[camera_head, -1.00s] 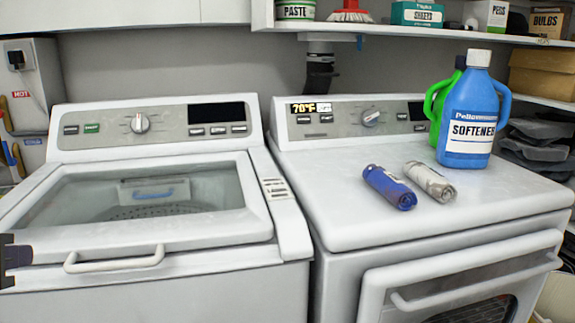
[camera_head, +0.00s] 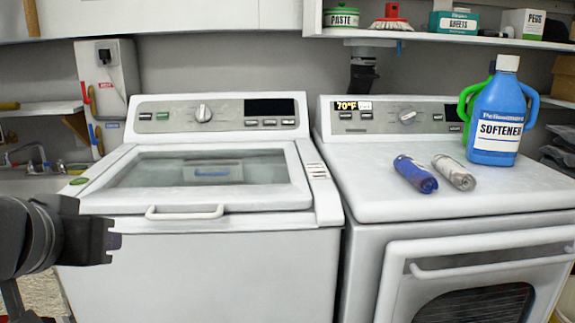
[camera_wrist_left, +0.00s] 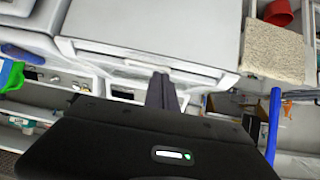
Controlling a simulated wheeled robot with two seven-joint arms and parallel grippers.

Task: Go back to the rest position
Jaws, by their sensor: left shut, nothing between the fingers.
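My left gripper (camera_head: 112,241) is at the lower left of the head view, in front of the washer's left side. It is shut and empty. In the left wrist view its dark fingers (camera_wrist_left: 161,92) are together in the middle, with nothing between them. The white washer (camera_head: 200,255) stands beyond it, its glass-topped lid down. The lid's handle (camera_head: 184,213) is to the right of the gripper and apart from it. My right gripper is not in view.
The dryer (camera_head: 450,205) is on the right, with a blue cylinder (camera_head: 414,174), a grey cylinder (camera_head: 453,172) and a blue softener bottle (camera_head: 497,120) on top. A shelf (camera_head: 420,38) with boxes runs above. A sink (camera_head: 35,178) is at the far left.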

